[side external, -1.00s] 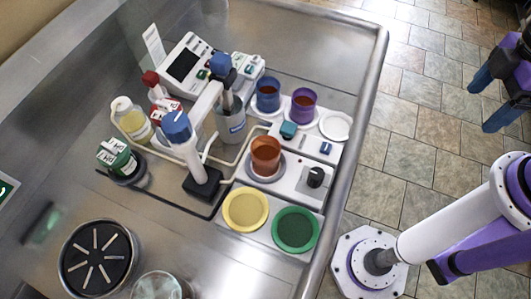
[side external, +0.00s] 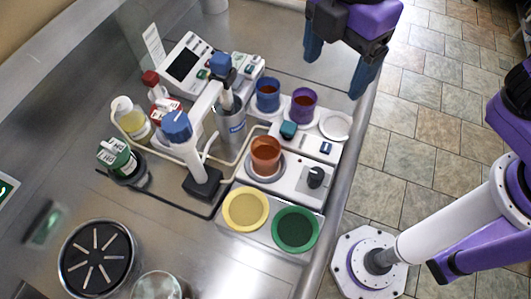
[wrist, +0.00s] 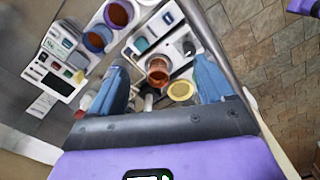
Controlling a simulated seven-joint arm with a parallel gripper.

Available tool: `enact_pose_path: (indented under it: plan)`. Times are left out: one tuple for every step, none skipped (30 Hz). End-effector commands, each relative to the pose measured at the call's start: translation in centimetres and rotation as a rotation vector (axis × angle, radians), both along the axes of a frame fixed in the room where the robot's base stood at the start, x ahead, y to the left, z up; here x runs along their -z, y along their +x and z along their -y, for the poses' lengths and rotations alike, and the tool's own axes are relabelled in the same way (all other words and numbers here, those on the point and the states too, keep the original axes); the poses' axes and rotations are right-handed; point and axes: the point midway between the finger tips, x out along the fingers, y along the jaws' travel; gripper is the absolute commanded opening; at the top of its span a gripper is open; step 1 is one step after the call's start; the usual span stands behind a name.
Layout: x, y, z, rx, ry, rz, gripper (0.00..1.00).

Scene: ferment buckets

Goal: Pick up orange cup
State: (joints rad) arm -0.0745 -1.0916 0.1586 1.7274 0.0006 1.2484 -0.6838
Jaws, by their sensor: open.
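The orange cup (side external: 266,152) stands upright on a round plate of the white device in the side external view. It holds something dark orange. In the wrist view the orange cup (wrist: 157,72) shows between my two blue fingers, farther off. My gripper (side external: 338,68) is open and empty. It hangs above the far right part of the bench, up and to the right of the cup in the side external view, well apart from it. In the wrist view my gripper (wrist: 165,75) has its fingers spread wide.
A blue cup (side external: 268,96) and a purple cup (side external: 303,104) stand behind the orange cup. Yellow (side external: 246,209) and green (side external: 296,229) round dishes lie in front. A white-and-blue stirrer arm (side external: 205,105) rises left of the cup. A black knob (side external: 315,177) stands right of it.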

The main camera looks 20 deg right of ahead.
Motion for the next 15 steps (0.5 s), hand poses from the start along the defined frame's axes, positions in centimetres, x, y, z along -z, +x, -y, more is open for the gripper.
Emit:
enact_pose_path:
  plan:
    - [-0.3, 0.1, -2.2, -0.051, -0.001, 0.0, 0.81]
    - [-0.4, 0.1, -3.2, -0.08, -0.001, 0.0, 0.81]
    - [-0.6, 0.1, -4.4, -0.116, -0.004, 0.0, 0.81]
    - [-0.8, 0.1, -5.3, -0.142, -0.004, -0.001, 0.81]
    - [-0.9, 0.1, -6.1, -0.165, -0.004, -0.001, 0.81]
    - [-1.0, 0.1, -7.0, -0.193, -0.005, 0.0, 0.81]
    - [-1.1, 0.0, -7.7, -0.213, -0.006, -0.001, 0.81]
    - [-1.2, 0.0, -8.2, -0.231, -0.005, -0.001, 0.81]
    - [-1.3, -0.1, -8.8, -0.25, -0.007, -0.002, 0.81]
    - [-1.3, -0.1, -9.2, -0.261, -0.008, -0.002, 0.81]
    - [-1.4, -0.1, -9.5, -0.272, -0.007, -0.002, 0.81]
    - [-1.4, -0.1, -9.8, -0.28, -0.007, -0.002, 0.81]
    - [-1.4, -0.1, -9.9, -0.285, -0.008, -0.002, 0.81]
    - [-1.3, -0.2, -10.0, -0.29, -0.009, -0.002, 0.81]
    - [-1.0, -0.2, -10.1, -0.293, -0.01, -0.003, 0.81]
